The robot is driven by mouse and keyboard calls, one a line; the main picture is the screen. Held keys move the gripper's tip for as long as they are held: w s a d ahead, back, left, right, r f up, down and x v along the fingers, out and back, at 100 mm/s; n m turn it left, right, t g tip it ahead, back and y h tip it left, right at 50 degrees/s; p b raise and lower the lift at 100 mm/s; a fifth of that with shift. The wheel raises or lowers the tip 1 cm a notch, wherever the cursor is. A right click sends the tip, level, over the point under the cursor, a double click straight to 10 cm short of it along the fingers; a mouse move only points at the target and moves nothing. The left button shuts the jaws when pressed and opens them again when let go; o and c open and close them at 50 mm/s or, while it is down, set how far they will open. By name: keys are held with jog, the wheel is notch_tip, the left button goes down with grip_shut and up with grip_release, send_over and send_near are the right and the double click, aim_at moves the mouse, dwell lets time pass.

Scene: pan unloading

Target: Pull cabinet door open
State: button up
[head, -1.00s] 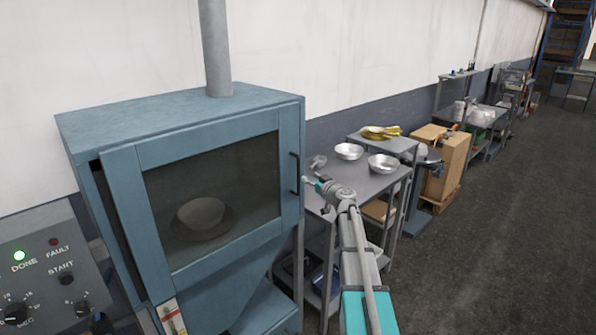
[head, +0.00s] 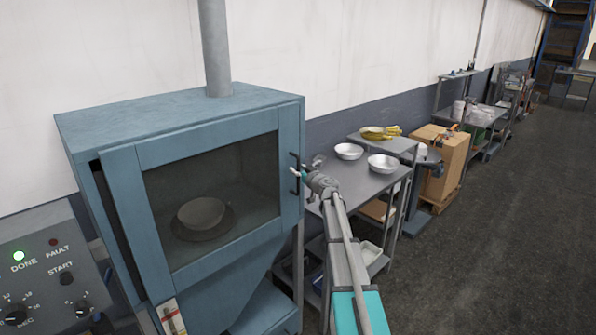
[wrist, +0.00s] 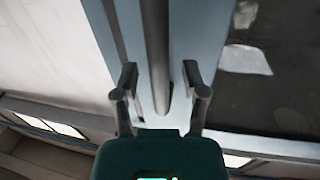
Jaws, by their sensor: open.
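The blue cabinet has a door (head: 122,190) with a dark glass window, and the door is closed. Its dark vertical handle (head: 295,172) is on the door's right edge. A round pan (head: 203,214) shows through the glass. My gripper (head: 292,172) is at the handle in the head view. In the wrist view, my gripper (wrist: 160,75) is open, with one finger on each side of the handle bar (wrist: 156,50). The bar runs between the fingers with gaps on both sides, so they do not visibly squeeze it.
A control panel (head: 55,262) with a lit green DONE lamp stands at the left. A metal table (head: 365,187) with two bowls (head: 349,151) (head: 383,164) is right of the cabinet. Open floor (head: 500,230) lies at the right.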

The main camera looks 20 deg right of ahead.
grip_shut()
